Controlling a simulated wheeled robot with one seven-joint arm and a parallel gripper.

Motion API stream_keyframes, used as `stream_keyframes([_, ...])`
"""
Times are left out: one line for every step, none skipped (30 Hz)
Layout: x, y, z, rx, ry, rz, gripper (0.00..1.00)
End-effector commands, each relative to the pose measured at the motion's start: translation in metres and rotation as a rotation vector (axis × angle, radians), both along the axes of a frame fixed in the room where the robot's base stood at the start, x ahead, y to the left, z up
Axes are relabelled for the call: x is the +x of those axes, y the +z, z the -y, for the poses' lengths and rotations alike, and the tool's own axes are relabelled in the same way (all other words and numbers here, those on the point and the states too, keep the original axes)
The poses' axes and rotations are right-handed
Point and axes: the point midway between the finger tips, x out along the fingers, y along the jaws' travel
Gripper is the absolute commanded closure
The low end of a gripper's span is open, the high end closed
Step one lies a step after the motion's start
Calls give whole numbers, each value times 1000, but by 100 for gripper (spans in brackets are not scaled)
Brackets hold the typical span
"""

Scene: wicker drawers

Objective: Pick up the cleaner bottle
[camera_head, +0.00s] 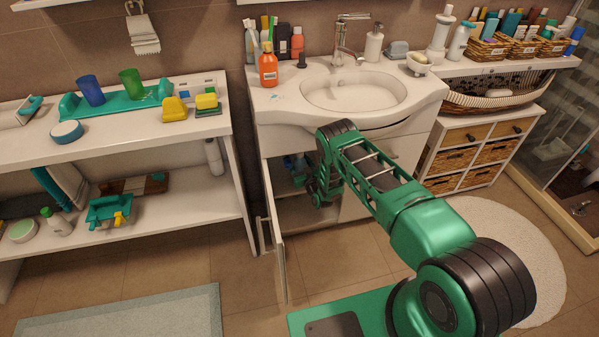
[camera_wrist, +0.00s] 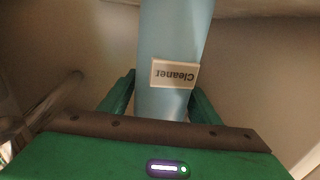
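The cleaner bottle (camera_wrist: 172,45) is light blue with a white label reading "Cleaner", upside down in the wrist view. It stands between the two fingers of my gripper (camera_wrist: 162,98), which lie close along both its sides. I cannot tell whether they press on it. The bottle's top runs out of the wrist view, and its lower end is hidden behind my gripper's body. In the head view, my gripper is inside the open cabinet under the sink, mostly hidden by my arm, and I cannot pick out the bottle clearly.
The cabinet door (camera_head: 278,245) stands open to the left of my arm. The sink counter (camera_head: 285,105) is above my gripper. A pipe (camera_wrist: 55,98) runs at the left in the wrist view. White shelves (camera_head: 130,135) stand to the left, and wicker drawers (camera_head: 455,160) to the right.

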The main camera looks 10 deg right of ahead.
Motion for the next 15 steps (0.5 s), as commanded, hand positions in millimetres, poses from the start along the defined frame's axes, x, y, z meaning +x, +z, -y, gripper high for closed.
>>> stream_keyframes([0,0,0,0,0,0,56])
stream_keyframes([0,0,0,0,0,0,63])
stream_keyframes([0,0,0,0,0,0,73])
stream_keyframes([0,0,0,0,0,0,80])
stream_keyframes([0,0,0,0,0,0,87])
stream_keyframes([0,1,0,0,0,2,88])
stream_keyframes([0,1,0,0,0,2,88])
stream_keyframes([0,1,0,0,0,2,88])
stream_keyframes([0,1,0,0,0,2,88])
stream_keyframes([0,1,0,0,0,2,88])
stream_keyframes([0,1,0,0,0,2,88])
stream_keyframes([0,1,0,0,0,2,88])
stream_keyframes([0,2,0,0,0,2,88])
stream_keyframes([0,2,0,0,0,2,88])
stream_keyframes([0,3,0,0,0,2,88])
